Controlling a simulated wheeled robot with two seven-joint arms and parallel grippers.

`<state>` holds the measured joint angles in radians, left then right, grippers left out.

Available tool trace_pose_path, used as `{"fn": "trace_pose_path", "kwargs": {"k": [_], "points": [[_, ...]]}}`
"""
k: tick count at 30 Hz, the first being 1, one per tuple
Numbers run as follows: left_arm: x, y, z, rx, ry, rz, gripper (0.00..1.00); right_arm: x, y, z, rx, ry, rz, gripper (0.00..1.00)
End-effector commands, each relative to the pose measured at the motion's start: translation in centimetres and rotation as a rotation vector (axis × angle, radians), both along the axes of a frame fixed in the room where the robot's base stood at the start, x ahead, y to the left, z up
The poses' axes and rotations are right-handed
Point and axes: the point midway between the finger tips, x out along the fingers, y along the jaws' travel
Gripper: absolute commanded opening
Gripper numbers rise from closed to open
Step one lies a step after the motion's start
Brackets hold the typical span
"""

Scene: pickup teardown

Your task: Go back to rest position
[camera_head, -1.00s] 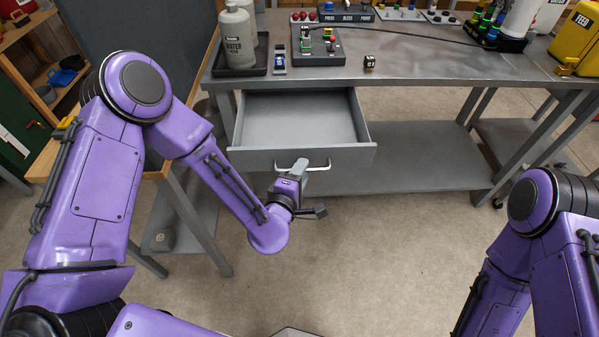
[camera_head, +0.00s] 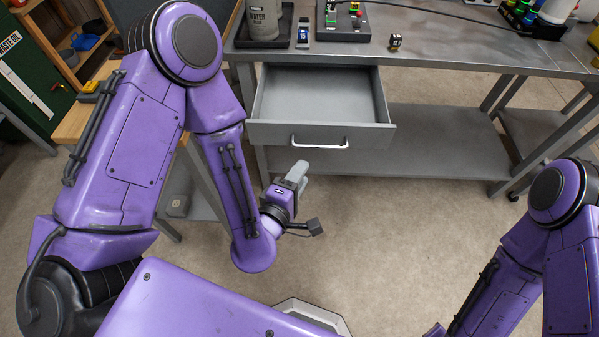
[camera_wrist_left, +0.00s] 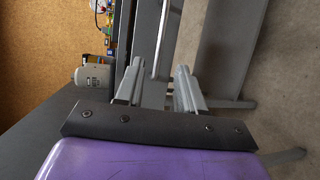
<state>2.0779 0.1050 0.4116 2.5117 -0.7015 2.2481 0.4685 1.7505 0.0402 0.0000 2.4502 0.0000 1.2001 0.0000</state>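My left gripper (camera_head: 297,174) is in front of the bench, just below and left of the handle (camera_head: 320,143) of the pulled-out drawer (camera_head: 322,95). It is apart from the handle. In the left wrist view its two fingers (camera_wrist_left: 158,88) stand apart with nothing between them, and the handle bar (camera_wrist_left: 162,42) shows beyond them. The drawer is open and looks empty. My right arm (camera_head: 510,270) comes in at the lower right; its gripper is out of view.
A lower shelf (camera_head: 430,145) runs beneath. The floor (camera_head: 400,235) in front is clear.

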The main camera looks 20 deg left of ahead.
Motion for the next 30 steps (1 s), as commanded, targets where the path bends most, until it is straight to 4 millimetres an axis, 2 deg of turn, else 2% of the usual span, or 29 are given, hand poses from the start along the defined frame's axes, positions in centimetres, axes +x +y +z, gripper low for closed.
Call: {"fn": "trace_pose_path", "kwargs": {"k": [13, 16, 17, 18, 20, 21, 23, 24, 27, 30], "points": [[0.1, 0.0, -0.1, 0.008, -0.001, -0.002, 0.38, 0.0, 0.0, -0.1, 0.000, 0.000, 0.000, 0.43], [-0.2, -0.9, -1.0, 0.125, 0.035, -0.078, 0.38, 0.0, 0.0, -0.1, 0.000, 0.000, 0.000, 0.43], [-0.3, -1.0, -1.8, 0.196, 0.061, -0.109, 0.38, 0.0, 0.0, -0.1, 0.000, 0.000, 0.000, 0.43], [-0.6, -0.6, -3.4, 0.322, 0.117, -0.155, 0.38, 0.0, 0.0, -0.1, 0.000, 0.000, 0.000, 0.43], [-2.1, 1.3, -7.5, 0.548, 0.260, -0.237, 0.38, 0.0, 0.0, -0.2, 0.000, 0.000, 0.000, 0.43], [-3.7, 3.2, -10.5, 0.686, 0.379, -0.296, 0.38, 0.0, 0.0, -0.2, 0.000, 0.000, 0.000, 0.43], [-6.6, 6.1, -14.1, 0.838, 0.551, -0.375, 0.38, 0.0, 0.0, -0.1, 0.000, 0.000, 0.001, 0.43], [-8.6, 8.1, -16.1, 0.913, 0.659, -0.420, 0.38, 0.0, 0.0, -0.1, 0.000, 0.000, 0.001, 0.43], [-13.5, 12.6, -19.4, 1.027, 0.888, -0.492, 0.38, 0.0, 0.0, -0.1, 0.000, 0.000, 0.001, 0.43], [-16.9, 15.9, -20.8, 1.076, 1.026, -0.496, 0.38, 0.0, 0.0, -0.1, 0.000, 0.000, 0.000, 0.43]]}}
